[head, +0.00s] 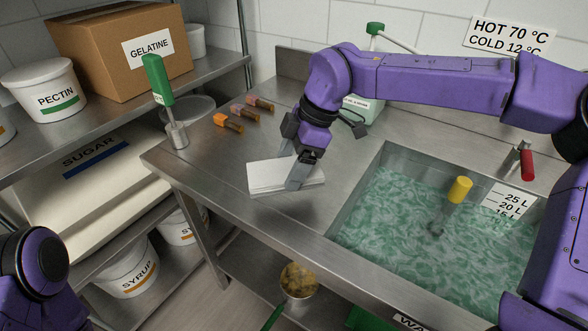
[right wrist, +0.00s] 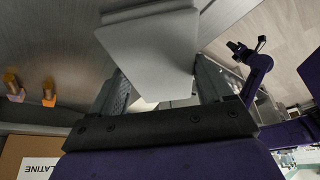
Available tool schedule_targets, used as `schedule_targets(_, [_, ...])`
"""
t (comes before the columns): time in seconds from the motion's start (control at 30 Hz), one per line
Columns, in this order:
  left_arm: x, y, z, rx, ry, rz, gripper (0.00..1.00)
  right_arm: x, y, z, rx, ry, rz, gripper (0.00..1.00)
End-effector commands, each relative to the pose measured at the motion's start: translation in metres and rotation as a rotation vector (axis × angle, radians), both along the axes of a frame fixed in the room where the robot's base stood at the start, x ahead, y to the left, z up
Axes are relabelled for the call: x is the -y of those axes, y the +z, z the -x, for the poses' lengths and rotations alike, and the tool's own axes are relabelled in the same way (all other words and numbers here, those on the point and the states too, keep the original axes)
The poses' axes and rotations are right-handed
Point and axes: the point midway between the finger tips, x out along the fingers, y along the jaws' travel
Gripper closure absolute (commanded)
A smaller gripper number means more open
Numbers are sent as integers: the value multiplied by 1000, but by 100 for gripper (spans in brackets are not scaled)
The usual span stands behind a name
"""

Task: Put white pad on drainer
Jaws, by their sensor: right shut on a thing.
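White pads (head: 268,176) lie as a low stack on the bare steel counter, left of the sink. My right gripper (head: 301,172) comes down over the right side of the stack and is shut on a white pad. In the right wrist view, the held white pad (right wrist: 150,50) sits between the fingers of my right gripper (right wrist: 158,82), with another white pad edge showing past it. Whether the held pad is clear of the stack is hard to tell. I cannot make out a distinct drainer.
The sink (head: 372,180) holds green water and a yellow-topped tool (head: 459,190). Orange- and pink-ended tools (head: 228,123) and a green-handled tool (head: 158,85) are at the left. A pale green box (head: 362,108) stands behind my right arm. Counter around the pads is clear.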

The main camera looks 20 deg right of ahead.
Motion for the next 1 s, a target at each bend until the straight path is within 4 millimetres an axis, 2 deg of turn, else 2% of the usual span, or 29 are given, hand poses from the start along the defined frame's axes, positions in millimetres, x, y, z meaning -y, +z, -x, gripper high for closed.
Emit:
schedule_targets(0.23, [0, 9, 0, 0, 0, 0, 100, 14, -28, -20, -2, -1, 0, 50])
schedule_targets(0.3, [0, 9, 0, 0, 0, 0, 100, 14, -44, -19, -3, 1, 1, 50])
schedule_targets(0.4, [0, 10, 0, 0, 0, 0, 100, 14, -57, -19, -1, 1, 0, 50])
schedule_targets(0.6, [0, 9, 0, 0, 0, 0, 100, 14, -59, -19, 0, 1, 0, 50])
schedule_targets(0.63, [0, 9, 0, 0, 0, 0, 100, 14, -60, -19, 0, 1, 0, 18])
schedule_targets(0.7, [0, 9, 0, 0, 0, 0, 100, 14, -59, -19, 0, 1, 0, 0])
schedule_targets(0.9, [0, 9, 0, 0, 0, 0, 100, 14, -58, -19, 1, 1, 0, 0])
schedule_targets(1.0, [0, 8, 0, 0, 0, 0, 100, 17, -51, -19, 5, 0, 0, 0])
